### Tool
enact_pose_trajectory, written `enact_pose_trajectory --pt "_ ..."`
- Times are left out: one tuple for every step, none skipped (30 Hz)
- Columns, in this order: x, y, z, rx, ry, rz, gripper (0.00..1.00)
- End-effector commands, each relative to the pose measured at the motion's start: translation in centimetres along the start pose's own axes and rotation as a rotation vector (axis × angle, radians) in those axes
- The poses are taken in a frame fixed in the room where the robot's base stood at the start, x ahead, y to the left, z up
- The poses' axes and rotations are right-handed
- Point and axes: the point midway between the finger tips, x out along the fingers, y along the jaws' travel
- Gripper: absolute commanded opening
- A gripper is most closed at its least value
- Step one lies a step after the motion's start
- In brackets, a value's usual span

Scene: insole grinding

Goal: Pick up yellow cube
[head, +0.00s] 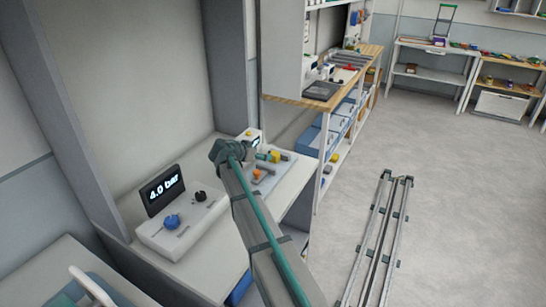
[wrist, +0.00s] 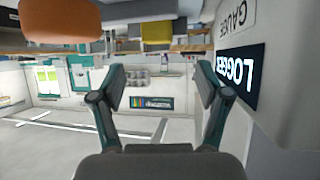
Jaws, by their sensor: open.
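The yellow cube (head: 275,156) sits on the bench among small items, just right of my arm's end in the head view. In the wrist view, which looks upside down, a yellow block (wrist: 157,28) shows at the top middle, beyond the fingertips. My gripper (wrist: 160,88) is open, with both fingers apart and nothing between them. The gripper is not touching the yellow block. In the head view the gripper is small and partly hidden by my arm.
An orange-brown piece (wrist: 60,22) is near the yellow block. A logger display (wrist: 240,75) stands close to one finger. A control box with a "4.0 bar" screen (head: 163,190) is on the same bench (head: 205,250). Shelving (head: 330,140) stands behind; open floor lies right.

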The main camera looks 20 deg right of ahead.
Motion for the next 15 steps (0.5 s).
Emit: enact_pose_trajectory --pt "0.8 -0.1 -0.1 -0.001 -0.001 0.002 0.75" --pt "1.2 -0.1 -0.1 -0.001 -0.001 0.002 0.75" --pt "1.8 -0.1 -0.1 -0.001 -0.001 0.002 0.75" --pt "2.1 0.0 -0.1 -0.001 0.0 0.002 0.75" --pt "2.3 0.0 -0.1 -0.001 0.0 0.002 0.75" --pt "2.5 0.0 -0.1 -0.001 0.0 0.002 0.75" --pt "2.7 0.0 -0.1 -0.001 0.0 0.002 0.75" --pt "2.8 0.0 -0.1 -0.001 0.0 0.002 0.75" --pt "2.9 0.1 -0.1 -0.002 0.0 0.002 0.75" --pt "3.1 0.1 -0.1 -0.002 0.0 0.002 0.75" --pt "3.3 0.1 -0.2 -0.002 0.0 0.002 0.75" --pt "3.7 0.1 -0.3 -0.002 -0.001 0.002 0.75" --pt "4.1 0.2 -0.3 -0.002 -0.001 0.003 0.75" --pt "4.5 0.2 -0.5 -0.002 -0.001 0.003 0.75" --pt "5.0 0.3 -0.6 -0.002 -0.001 0.004 0.75"
